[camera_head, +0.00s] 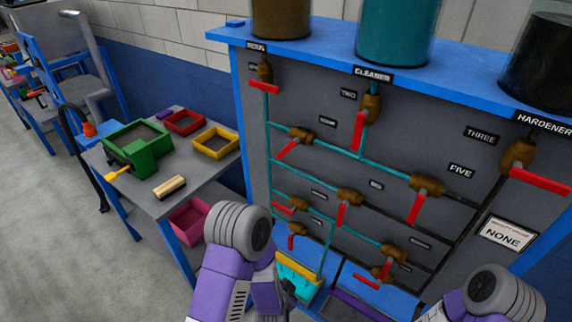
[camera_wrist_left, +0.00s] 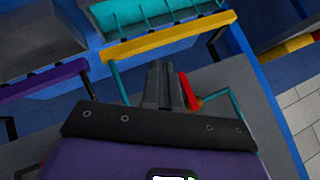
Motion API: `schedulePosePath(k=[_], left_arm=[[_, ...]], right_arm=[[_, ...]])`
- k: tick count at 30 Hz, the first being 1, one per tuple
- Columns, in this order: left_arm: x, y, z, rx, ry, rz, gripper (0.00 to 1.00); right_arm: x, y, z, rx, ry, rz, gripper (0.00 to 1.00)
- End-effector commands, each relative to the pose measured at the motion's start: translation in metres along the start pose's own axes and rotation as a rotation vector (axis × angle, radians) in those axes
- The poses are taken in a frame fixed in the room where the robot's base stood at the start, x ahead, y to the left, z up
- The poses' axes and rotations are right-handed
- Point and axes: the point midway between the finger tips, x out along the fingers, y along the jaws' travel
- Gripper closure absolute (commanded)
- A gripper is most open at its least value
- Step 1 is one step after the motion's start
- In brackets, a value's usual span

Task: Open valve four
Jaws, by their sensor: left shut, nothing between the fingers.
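The valve panel (camera_head: 300,95) carries several brass valves with red handles on teal and black pipes. The valve beside a small blurred label that seems to read FOUR (camera_head: 327,121) has a brass body (camera_head: 301,134) and a red handle (camera_head: 288,150) slanting down to the left. My left gripper (camera_head: 288,288) is low in front of the panel, below that valve and apart from it. In the left wrist view its dark fingers (camera_wrist_left: 165,85) are together and empty. A red handle (camera_wrist_left: 188,92) shows close beside them; I cannot tell which valve it belongs to. My right gripper is out of the picture.
A teal container with a yellow rim (camera_head: 298,269) stands below the panel near my left gripper. Jars, including a teal one (camera_head: 398,35), stand on the blue top shelf. A grey table (camera_head: 152,205) at left holds a green bin (camera_head: 140,150) and trays.

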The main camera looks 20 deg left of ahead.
Motion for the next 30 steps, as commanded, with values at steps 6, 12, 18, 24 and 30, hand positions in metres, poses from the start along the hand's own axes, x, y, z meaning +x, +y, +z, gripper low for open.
schedulePosePath(k=[6,12,18,24,30], left_arm=[[-0.059,-0.083,-0.111,0.611,0.164,-0.570,1.00],[-0.138,-0.121,-0.176,0.969,0.093,-1.037,1.00],[-0.180,-0.131,-0.199,1.097,-0.001,-1.253,1.00],[-0.179,-0.146,-0.211,1.106,-0.018,-1.278,1.00],[-0.164,-0.178,-0.234,1.104,-0.016,-1.278,1.00]], right_arm=[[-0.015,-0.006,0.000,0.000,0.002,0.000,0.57],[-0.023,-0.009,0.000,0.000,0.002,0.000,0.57],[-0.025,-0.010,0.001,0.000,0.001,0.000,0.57],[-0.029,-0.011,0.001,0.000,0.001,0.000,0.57],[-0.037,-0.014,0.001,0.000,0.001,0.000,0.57]])
